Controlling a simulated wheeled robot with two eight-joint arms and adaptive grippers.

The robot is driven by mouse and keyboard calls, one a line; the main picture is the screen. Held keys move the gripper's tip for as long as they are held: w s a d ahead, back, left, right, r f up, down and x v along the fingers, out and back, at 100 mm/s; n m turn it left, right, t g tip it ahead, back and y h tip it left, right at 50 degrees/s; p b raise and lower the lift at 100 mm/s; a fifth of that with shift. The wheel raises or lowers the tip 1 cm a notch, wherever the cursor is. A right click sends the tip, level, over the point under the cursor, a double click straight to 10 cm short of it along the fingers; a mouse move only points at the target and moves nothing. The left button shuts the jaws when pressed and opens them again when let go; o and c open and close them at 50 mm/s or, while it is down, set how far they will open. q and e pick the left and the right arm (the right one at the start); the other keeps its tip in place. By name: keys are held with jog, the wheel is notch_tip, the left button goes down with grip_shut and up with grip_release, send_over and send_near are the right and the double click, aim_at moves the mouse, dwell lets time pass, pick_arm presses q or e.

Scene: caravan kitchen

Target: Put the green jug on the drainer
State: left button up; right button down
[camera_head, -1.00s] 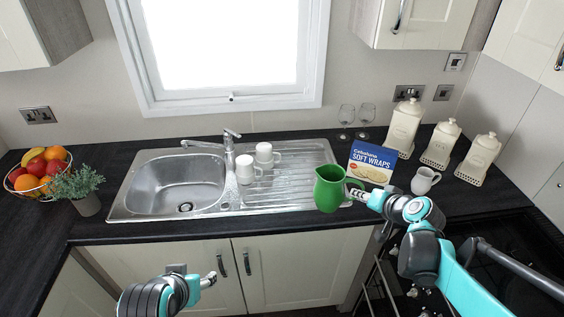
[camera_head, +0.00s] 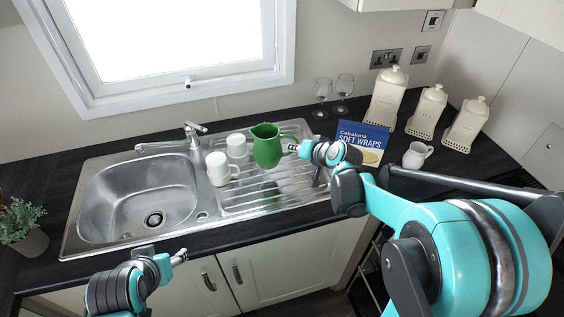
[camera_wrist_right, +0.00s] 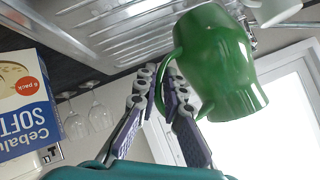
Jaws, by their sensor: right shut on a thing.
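The green jug (camera_head: 266,147) is upright over the ribbed drainer (camera_head: 291,192) in the head view; whether its base touches the metal is hard to tell. My right gripper (camera_head: 297,148) is shut on the jug's handle, at the jug's right side. In the right wrist view the jug (camera_wrist_right: 215,62) shows large, with its handle between the fingers of my right gripper (camera_wrist_right: 166,88). My left gripper (camera_head: 181,257) is low in front of the counter edge, away from the jug; its finger opening is too small to tell.
Two white mugs (camera_head: 218,168) (camera_head: 237,147) stand on the drainer's left part, close to the jug. The sink bowl (camera_head: 140,197) is to the left. Wine glasses (camera_head: 322,92), a Soft Wraps box (camera_head: 362,140), a small white jug (camera_head: 417,155) and canisters (camera_head: 428,110) stand to the right.

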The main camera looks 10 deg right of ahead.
jog(key=w+a+f+b, duration=0.1)
jog(key=f, duration=0.1)
jog(key=w+f+b, duration=0.1)
jog(key=f, duration=0.1)
jog(key=w+a+f+b, duration=0.1)
jog(key=f, duration=0.1)
jog(key=shift+a+f, duration=0.25)
jog(key=shift+a, duration=0.1)
jog(key=shift+s+r, duration=0.1)
jog(key=c, duration=2.1)
grip_release()
jog(key=o, duration=0.5)
